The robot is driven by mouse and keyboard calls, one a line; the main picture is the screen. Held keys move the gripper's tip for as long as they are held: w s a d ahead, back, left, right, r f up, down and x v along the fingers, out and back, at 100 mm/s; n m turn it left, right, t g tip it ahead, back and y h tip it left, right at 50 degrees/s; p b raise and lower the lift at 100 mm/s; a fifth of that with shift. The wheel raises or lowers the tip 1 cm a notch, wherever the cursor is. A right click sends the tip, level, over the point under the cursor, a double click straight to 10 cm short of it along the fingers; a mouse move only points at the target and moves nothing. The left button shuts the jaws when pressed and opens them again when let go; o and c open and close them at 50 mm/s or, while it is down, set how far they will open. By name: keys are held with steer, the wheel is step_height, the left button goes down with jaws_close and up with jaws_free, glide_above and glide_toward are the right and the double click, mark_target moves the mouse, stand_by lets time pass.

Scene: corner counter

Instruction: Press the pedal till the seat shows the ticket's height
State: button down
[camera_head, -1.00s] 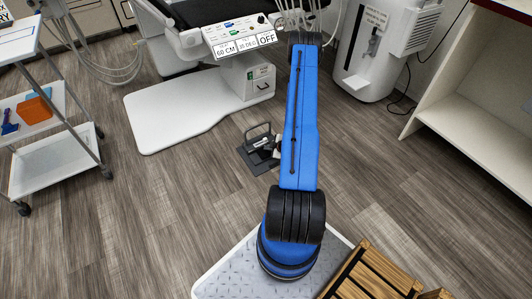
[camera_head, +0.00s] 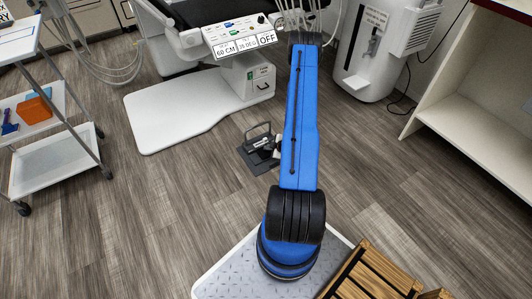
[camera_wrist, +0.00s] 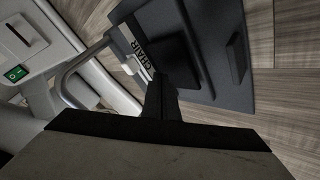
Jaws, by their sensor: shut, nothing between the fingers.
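The foot pedal (camera_head: 258,150) is a dark plate with a metal hoop on the floor in front of the chair's white base. In the wrist view its dark plate (camera_wrist: 238,88) and a CHAIR label (camera_wrist: 140,55) show close up. My gripper (camera_wrist: 162,88) is shut and empty, with its tips over the pedal by the label; I cannot tell whether they touch it. The head view hides most of it behind my blue arm. The chair's panel (camera_head: 238,42) appears to read 60 CM, 35 DEG and OFF. I cannot identify a ticket with readable height.
A white trolley (camera_head: 57,163) with blue and orange items stands at left. The chair's base (camera_head: 170,115) lies behind the pedal. A white machine (camera_head: 372,65) and open shelving (camera_head: 465,105) stand at right. A wooden slatted thing (camera_head: 375,275) is at lower right. The floor left of the pedal is clear.

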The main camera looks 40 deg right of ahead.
mark_target(268, 153)
steer(key=shift+f, duration=0.8)
stand_by(0.9)
steer(key=shift+r, duration=0.8)
steer(key=shift+r, duration=2.5)
steer(key=s+a+r, duration=0.3)
steer(key=s+r, duration=0.5)
steer(key=s, duration=0.4)
steer(key=shift+s, duration=0.3)
